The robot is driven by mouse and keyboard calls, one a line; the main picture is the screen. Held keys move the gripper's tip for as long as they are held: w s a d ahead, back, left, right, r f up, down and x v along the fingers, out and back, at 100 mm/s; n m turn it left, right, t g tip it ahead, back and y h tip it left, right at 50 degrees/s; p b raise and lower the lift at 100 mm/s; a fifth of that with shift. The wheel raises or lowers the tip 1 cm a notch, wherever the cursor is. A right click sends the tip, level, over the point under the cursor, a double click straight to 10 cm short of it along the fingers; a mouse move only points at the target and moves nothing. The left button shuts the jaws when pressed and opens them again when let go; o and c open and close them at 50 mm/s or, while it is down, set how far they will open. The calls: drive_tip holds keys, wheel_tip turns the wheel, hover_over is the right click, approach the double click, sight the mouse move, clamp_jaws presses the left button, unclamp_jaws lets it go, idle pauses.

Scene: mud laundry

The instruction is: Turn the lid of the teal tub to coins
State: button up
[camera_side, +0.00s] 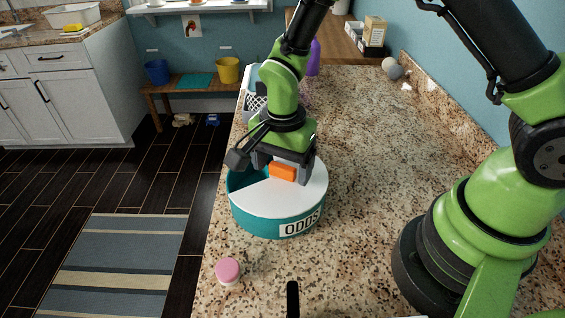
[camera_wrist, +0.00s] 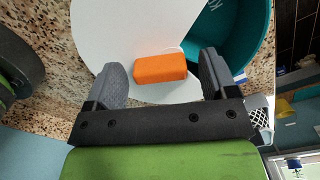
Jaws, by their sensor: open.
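The teal tub (camera_side: 257,222) stands on the granite counter with a label reading ODDS on its front. Its white lid (camera_side: 272,200) covers most of the top and leaves an open wedge at the left in the side view. An orange block-like handle (camera_side: 283,171) stands on the lid. My gripper (camera_side: 279,168) is over the lid at the handle. In the wrist view my gripper (camera_wrist: 164,80) is open, with one finger on each side of the orange handle (camera_wrist: 160,68) and gaps between. The tub's teal interior (camera_wrist: 232,45) shows through the wedge; no coins label is readable.
A pink-topped small jar (camera_side: 228,271) stands on the counter in front of the tub. A purple bottle (camera_side: 314,57) and a white basket (camera_side: 254,101) are behind it. The counter (camera_side: 370,130) right of the tub is clear. The counter's left edge is close to the tub.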

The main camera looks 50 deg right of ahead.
drive_tip(key=c, duration=1.3)
drive_tip(key=shift+m, duration=0.3)
drive_tip(key=m, duration=0.4)
drive_tip(key=shift+a, duration=0.3)
drive_tip(key=m, duration=0.5)
drive_tip(key=shift+a, duration=0.25)
drive_tip(key=m, duration=0.5)
drive_tip(key=shift+w+a, duration=0.2)
drive_tip(key=shift+w, duration=0.05)
drive_tip(key=shift+w+m, duration=0.2)
drive_tip(key=shift+m, duration=1.6)
